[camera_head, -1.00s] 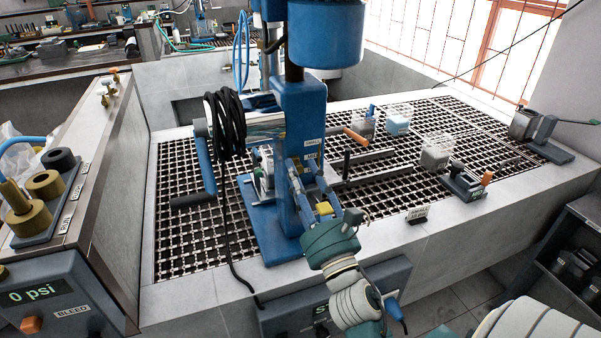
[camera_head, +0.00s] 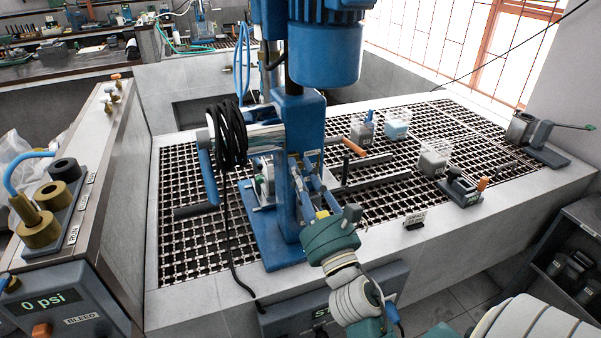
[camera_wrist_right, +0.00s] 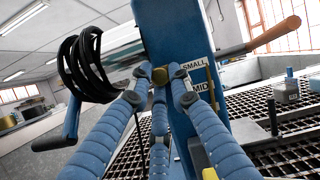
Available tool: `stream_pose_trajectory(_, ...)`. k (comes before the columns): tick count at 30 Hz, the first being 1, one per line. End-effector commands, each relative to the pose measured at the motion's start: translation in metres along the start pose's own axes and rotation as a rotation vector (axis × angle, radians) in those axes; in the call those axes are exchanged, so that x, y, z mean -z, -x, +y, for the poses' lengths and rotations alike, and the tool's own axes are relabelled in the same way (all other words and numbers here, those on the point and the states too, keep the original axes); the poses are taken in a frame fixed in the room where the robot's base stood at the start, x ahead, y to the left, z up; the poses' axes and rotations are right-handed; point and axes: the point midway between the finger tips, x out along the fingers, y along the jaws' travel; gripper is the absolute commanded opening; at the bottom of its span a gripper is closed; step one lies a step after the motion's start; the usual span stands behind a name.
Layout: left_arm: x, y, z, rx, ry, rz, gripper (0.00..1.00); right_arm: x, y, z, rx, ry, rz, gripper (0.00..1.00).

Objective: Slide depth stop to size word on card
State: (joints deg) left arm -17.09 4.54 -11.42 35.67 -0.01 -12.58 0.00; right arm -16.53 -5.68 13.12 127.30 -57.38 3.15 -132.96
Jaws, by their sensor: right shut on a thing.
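The blue flotation machine's column (camera_head: 300,120) stands on the grated bench. Its SMALL and MID labels (camera_wrist_right: 195,74) show in the right wrist view, SMALL above MID. My right gripper (camera_wrist_right: 160,78) is shut on a small brass knob (camera_wrist_right: 159,75), seemingly the depth stop, left of the SMALL label at about its height or slightly below. Its blue padded fingers hide part of the column behind. In the head view my right gripper (camera_head: 310,185) is at the column's front, with the knob hidden. The small card (camera_head: 415,216) stands on the bench's front ledge; its print looks like SMALL. My left gripper is out of view.
A coiled black hose (camera_head: 230,138) hangs left of the column. A wooden-handled lever (camera_head: 355,147) sticks out right. Clear containers (camera_head: 397,128) and a small dark device (camera_head: 462,187) stand on the grating. A pressure panel (camera_head: 50,305) reads 0 psi at left.

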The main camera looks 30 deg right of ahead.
Motion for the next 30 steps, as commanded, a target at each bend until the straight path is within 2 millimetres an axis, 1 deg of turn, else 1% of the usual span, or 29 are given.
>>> stream_pose_trajectory(1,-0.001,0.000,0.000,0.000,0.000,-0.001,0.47,-0.009,-0.003,-0.002,0.003,0.001,-0.018,0.00)
stream_pose_trajectory(2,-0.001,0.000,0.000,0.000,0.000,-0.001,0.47,-0.009,-0.003,-0.002,0.003,0.001,-0.019,0.00)
stream_pose_trajectory(3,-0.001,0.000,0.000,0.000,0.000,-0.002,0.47,-0.009,-0.003,-0.002,0.003,0.001,-0.020,0.27)
stream_pose_trajectory(5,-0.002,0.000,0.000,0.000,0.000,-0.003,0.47,-0.009,-0.003,-0.002,0.003,0.001,-0.020,0.37)
stream_pose_trajectory(11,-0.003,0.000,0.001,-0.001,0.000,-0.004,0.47,-0.007,-0.002,-0.001,0.002,0.001,-0.015,0.37)
stream_pose_trajectory(13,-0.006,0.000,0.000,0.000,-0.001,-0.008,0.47,-0.006,-0.002,-0.001,0.001,0.001,-0.014,0.37)
stream_pose_trajectory(17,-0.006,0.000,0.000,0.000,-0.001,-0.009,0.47,-0.010,-0.004,-0.002,-0.001,0.004,-0.014,0.37)
stream_pose_trajectory(20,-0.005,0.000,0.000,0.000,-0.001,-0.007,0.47,-0.018,-0.007,-0.003,-0.003,0.006,-0.017,0.37)
stream_pose_trajectory(26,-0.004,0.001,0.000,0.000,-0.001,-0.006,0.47,-0.048,-0.018,-0.007,-0.004,0.007,-0.031,0.37)
stream_pose_trajectory(28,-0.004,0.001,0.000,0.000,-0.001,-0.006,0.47,-0.057,-0.021,-0.008,-0.006,0.008,-0.033,0.45)
stream_pose_trajectory(29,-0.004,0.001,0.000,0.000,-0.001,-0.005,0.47,-0.060,-0.023,-0.009,-0.006,0.008,-0.032,0.51)
stream_pose_trajectory(30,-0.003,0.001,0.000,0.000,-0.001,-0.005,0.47,-0.068,-0.025,-0.010,-0.006,0.007,-0.036,0.58)
